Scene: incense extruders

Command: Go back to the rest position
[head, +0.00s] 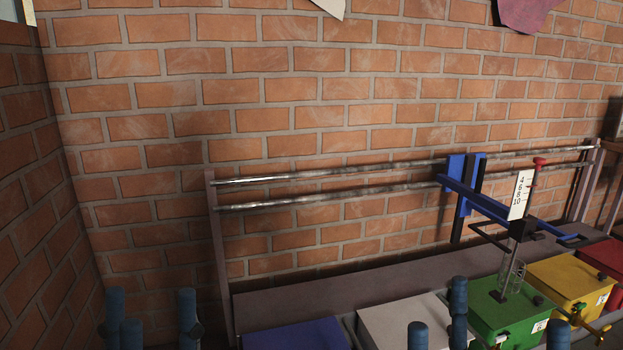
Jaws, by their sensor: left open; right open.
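My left gripper (154,318) shows at the bottom left as blue finger tips standing apart. It is open, with nothing seen between the tips. My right gripper (490,322) shows at the bottom, right of the middle, also with blue tips apart. It is open, and its tips overlap the front of the white box and the green box (510,313) in the picture. Whether they touch the boxes I cannot tell. Both hands are cut off by the lower edge. The blue extruder carriage (466,190) hangs on two metal rails (330,190), with a clear cylinder (511,274) over the green box.
A blue box (295,337), a white box (400,318), a yellow box (566,277) and a red box (605,255) line the bench (290,304). A white scale (520,194) stands on the carriage. A brick wall (300,110) closes the back and left.

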